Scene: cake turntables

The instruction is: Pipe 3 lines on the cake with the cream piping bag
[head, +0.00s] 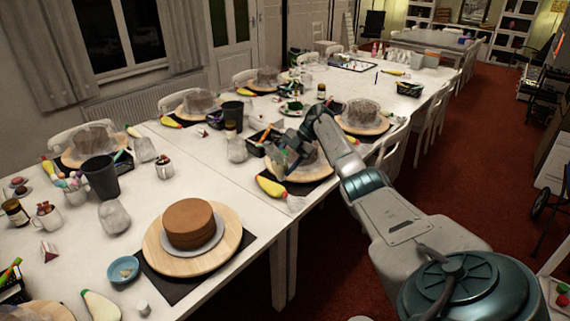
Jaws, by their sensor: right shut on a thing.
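A brown two-tier cake (190,223) stands on a grey disc on a round wooden turntable (162,262) at the near table's front. A cream-coloured, bag-shaped thing with a green end (101,306) lies at the lower left; it looks like a piping bag. My right gripper (288,158) is over the table, behind and right of the cake and well apart from it. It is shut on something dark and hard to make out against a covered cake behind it. My left gripper is not in view.
A blue bowl (123,270) and small white pot (143,308) stand near the turntable. A dark cup (100,178), glass jar (114,217) and yellow bag-shaped thing (271,187) stand or lie around. Several covered cakes fill other places. Bare table lies right of the turntable.

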